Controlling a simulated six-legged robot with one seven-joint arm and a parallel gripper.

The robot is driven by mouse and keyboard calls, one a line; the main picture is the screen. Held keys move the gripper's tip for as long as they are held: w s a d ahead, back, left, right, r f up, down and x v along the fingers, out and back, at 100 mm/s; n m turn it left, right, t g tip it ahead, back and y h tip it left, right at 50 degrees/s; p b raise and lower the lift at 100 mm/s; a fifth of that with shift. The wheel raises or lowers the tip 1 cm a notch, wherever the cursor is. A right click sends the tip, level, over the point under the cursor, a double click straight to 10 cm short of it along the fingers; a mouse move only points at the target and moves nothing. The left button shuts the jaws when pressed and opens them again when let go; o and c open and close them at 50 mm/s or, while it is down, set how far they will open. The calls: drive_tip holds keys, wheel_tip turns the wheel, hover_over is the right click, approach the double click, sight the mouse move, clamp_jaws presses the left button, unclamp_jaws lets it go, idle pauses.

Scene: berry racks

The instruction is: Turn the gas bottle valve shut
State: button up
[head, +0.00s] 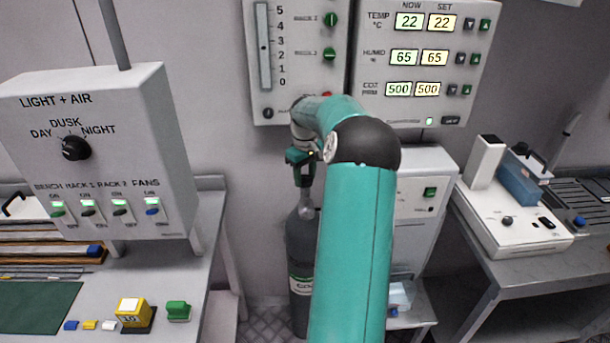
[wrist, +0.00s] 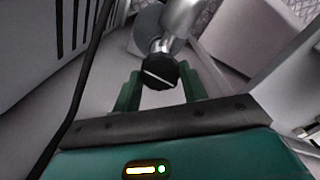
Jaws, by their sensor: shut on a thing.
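The gas bottle (head: 301,262) is a dark grey cylinder standing on the floor against the back wall, partly hidden behind my teal arm in the head view. Its valve knob (wrist: 159,72) is black with a white line across its face, and it shows in the wrist view between the fingers of my gripper (wrist: 160,86). The metal valve neck (wrist: 165,45) runs up behind the knob. In the head view my gripper (head: 304,178) is above the bottle top, pointing down. It is shut on the valve knob.
A LIGHT + AIR box (head: 160,130) and a bench (head: 205,240) stand at the left. A white cabinet (head: 420,200) stands right of the bottle. A gauge panel (head: 275,85) is on the wall above. A dark hose (wrist: 85,85) runs along the left in the wrist view.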

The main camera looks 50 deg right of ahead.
sight(305, 179)
drive_tip(key=shift+n, duration=0.6)
drive_tip(key=o, duration=1)
drive_tip(key=shift+c, duration=0.2)
wheel_tip(305, 179, up, 14)
drive_tip(key=shift+f, duration=0.1)
